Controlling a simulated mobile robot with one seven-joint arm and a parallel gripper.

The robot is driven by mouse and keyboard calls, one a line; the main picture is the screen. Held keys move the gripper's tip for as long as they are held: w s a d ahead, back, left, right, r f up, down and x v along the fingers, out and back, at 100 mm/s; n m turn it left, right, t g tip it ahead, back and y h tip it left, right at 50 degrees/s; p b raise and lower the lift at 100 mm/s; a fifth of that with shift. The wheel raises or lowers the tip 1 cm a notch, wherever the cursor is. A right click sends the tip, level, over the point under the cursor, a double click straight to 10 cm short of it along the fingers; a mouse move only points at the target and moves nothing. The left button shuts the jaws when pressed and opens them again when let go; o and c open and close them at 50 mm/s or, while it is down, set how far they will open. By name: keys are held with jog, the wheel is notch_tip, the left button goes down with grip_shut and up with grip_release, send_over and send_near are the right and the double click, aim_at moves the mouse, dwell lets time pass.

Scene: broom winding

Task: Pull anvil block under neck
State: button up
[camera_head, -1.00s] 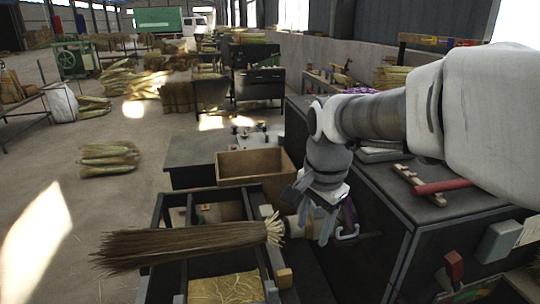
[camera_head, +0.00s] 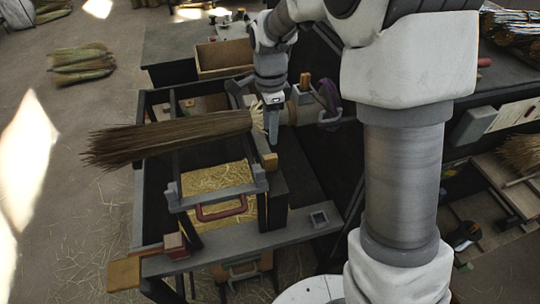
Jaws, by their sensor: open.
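A broom (camera_head: 175,138) of brown straw lies across the dark frame, its bristles to the left. Its pale neck end (camera_head: 258,118) points right toward a round clamp-like fitting (camera_head: 305,110). My gripper (camera_head: 263,110) is open and points down at the neck, with one finger in front of it; I cannot tell whether it touches. A small tan block (camera_head: 270,161) sits on the frame just below the neck; I cannot tell for sure that it is the anvil block. The underside of the neck is partly hidden by my finger.
A grey crosspiece with a red handle (camera_head: 221,213) spans a straw-filled tray (camera_head: 216,178). A red and wooden mallet-like piece (camera_head: 174,245) lies at the front beam's left end. An open wooden box (camera_head: 222,58) stands behind.

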aim_at(270, 156)
notch_tip(270, 156, down, 11)
jog(key=shift+f, duration=0.1)
dwell(0.3)
grip_shut()
dwell(1.3)
